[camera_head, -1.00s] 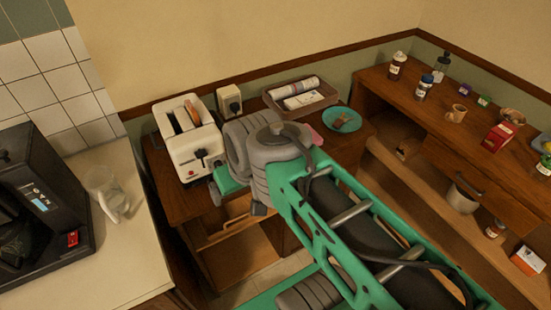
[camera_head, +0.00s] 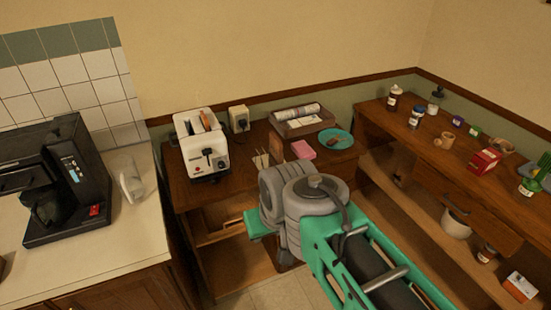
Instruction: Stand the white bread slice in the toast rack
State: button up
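A white toaster (camera_head: 206,158) stands at the left of the wooden table, with a brown slice (camera_head: 206,121) showing upright in a slot. To its right, a small group of thin upright pieces (camera_head: 262,160) may be the toast rack; its form is too small to be sure. A brown upright piece (camera_head: 276,147) stands beside it. A dark brown slice-like item (camera_head: 333,143) lies on a teal plate (camera_head: 348,136). I cannot pick out the white bread slice with certainty. My wrist is in front of the table, below the rack-like pieces; my gripper's fingers are hidden.
A pink block (camera_head: 303,150) lies near the plate. A tray (camera_head: 303,127) with a roll and a packet stands behind. A coffee machine (camera_head: 65,190) and clear jug (camera_head: 131,181) are on the left counter. Jars, a mug and a red box (camera_head: 484,161) crowd the right shelf.

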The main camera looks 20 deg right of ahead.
aim_at(262, 162)
jog(key=z, duration=0.4)
jog(key=i, duration=1.15)
jog(key=z, duration=0.05)
jog(key=k, duration=1.15)
jog(key=u, duration=0.45)
jog(key=i, duration=1)
jog(key=u, duration=1.95)
